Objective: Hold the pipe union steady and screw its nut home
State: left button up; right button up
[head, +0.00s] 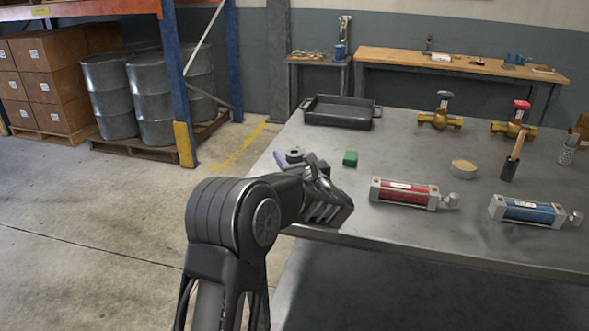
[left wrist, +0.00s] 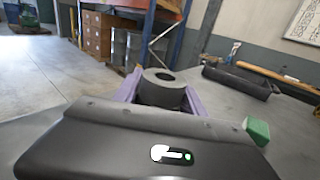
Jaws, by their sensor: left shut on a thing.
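My left gripper (head: 293,160) is at the table's left edge, with its purple fingers closed on either side of a dark grey round piece, which looks like the pipe union (head: 294,152). In the left wrist view the union (left wrist: 160,94) sits between the fingers of the left gripper (left wrist: 163,88), with its round bore facing up. Its lower part is hidden by my gripper body, so I cannot tell whether it touches the table. I cannot make out a separate nut. My right gripper is in neither view.
A green block (head: 350,158) lies just right of the gripper. A black tray (head: 341,122) stands behind.

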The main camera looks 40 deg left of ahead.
pick_arm(q)
grip_shut()
jog(key=shift+r, duration=0.2)
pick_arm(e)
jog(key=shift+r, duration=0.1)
pick_arm(q)
notch_tip(320, 180, up, 10)
jog(key=shift+f, duration=0.15)
dwell(0.7)
jog(key=o, duration=0.7)
grip_release()
grip_shut()
